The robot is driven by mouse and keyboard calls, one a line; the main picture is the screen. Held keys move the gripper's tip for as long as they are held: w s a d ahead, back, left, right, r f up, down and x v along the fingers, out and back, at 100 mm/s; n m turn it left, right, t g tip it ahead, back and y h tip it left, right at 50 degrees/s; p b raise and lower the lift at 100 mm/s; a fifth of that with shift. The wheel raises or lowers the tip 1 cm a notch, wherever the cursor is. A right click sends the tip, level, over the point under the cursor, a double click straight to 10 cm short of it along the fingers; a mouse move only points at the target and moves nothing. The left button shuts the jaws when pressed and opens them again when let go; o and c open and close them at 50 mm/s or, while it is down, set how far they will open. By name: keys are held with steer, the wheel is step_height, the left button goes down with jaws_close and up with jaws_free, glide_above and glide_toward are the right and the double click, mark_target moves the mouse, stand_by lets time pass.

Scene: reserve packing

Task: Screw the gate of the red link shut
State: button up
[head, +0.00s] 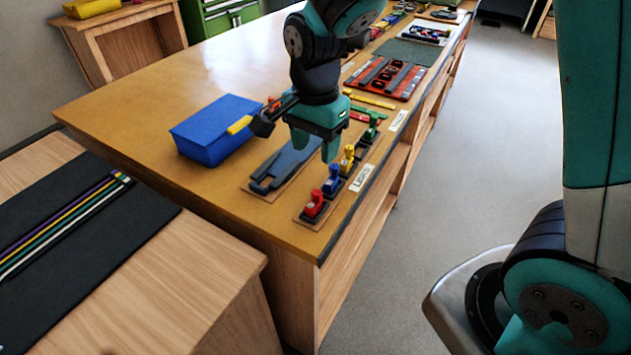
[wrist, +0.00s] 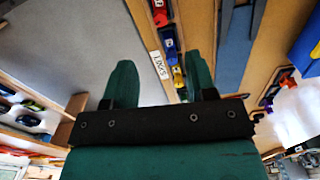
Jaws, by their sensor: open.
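The red link (head: 314,207) stands in a dark holder at the near end of a row of coloured links along the table's right edge. It also shows at the top of the wrist view (wrist: 160,13). Its gate is too small to make out, so I cannot tell whether it is shut. My gripper (head: 314,154) is open and empty, pointing down above the table, farther along than the red link and apart from it. In the wrist view, its two green fingers (wrist: 158,60) are spread, with the red link beyond their tips.
The blue link (head: 332,183), yellow link (head: 348,160) and green link (head: 371,130) follow in the row. A slate-blue fixture (head: 283,167) lies left of them. A blue box (head: 213,132) stands farther left. A LINKS label (head: 363,178) lies by the edge. The floor at right is clear.

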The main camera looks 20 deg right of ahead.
mark_target(315, 193)
step_height(315, 193, down, 12)
steer(key=shift+r+p, duration=0.15)
steer(key=shift+p, duration=0.25)
jaws_close()
steer(key=m, duration=0.5)
steer(key=shift+w+p, duration=0.1)
steer(key=shift+p, duration=0.3)
jaws_free()
